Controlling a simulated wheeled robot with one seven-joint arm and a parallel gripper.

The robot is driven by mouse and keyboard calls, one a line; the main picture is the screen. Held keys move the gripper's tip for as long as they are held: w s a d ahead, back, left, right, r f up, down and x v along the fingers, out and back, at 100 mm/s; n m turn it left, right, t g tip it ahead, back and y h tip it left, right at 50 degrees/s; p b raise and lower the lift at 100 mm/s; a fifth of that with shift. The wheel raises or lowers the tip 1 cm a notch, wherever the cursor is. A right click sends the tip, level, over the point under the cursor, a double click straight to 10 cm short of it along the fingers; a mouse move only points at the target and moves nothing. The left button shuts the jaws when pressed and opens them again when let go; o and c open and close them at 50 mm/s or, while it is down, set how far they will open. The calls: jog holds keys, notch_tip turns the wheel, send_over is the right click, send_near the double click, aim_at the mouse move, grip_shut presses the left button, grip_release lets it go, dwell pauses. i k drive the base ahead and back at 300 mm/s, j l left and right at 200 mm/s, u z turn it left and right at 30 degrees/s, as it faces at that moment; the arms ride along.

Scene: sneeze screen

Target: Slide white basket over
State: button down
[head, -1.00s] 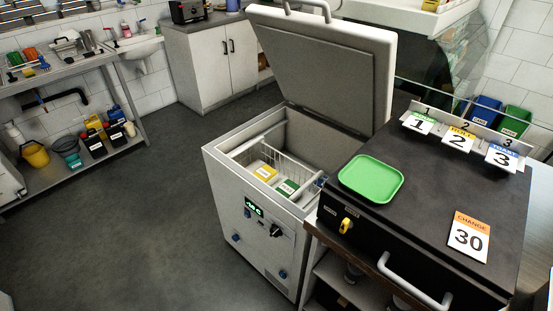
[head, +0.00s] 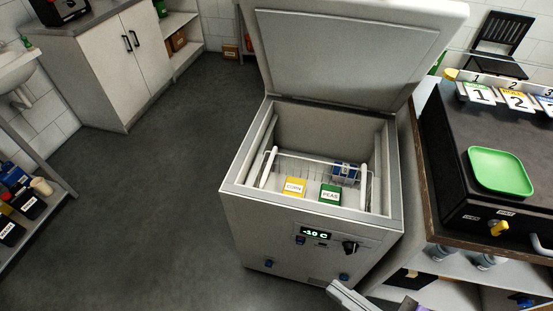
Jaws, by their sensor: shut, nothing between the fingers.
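The white basket (head: 304,159) is a wire basket inside the open chest freezer (head: 233,201), with pale upright bars at its left and right ends. Boxes labelled corn (head: 294,187) and peas (head: 330,194) sit at the front of the freezer. A blue item (head: 345,172) is at the basket's right side. Whether the boxes are inside or below the basket is hard to tell. My gripper (head: 338,290) shows only as a pale grey end at the bottom edge, below the freezer's front and apart from the basket. It is shut and empty; most of it is cut off.
The freezer lid (head: 345,50) stands open at the back. A black counter (head: 450,150) with a green tray (head: 500,170) stands close on the right, with a shelf below. Dark floor (head: 150,200) to the left is clear. White cabinets (head: 112,70) stand at the back left.

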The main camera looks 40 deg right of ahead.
aim_at(351, 198)
jog(key=i+j+z, duration=0.15)
jog(key=i+j, duration=0.5)
jog(key=i+j+z, duration=0.15)
jog(key=i+j, duration=0.45)
jog(key=j, duration=0.2)
jog(key=z, duration=1.15)
jog(key=i+j, duration=0.05)
jog(key=j, duration=0.05)
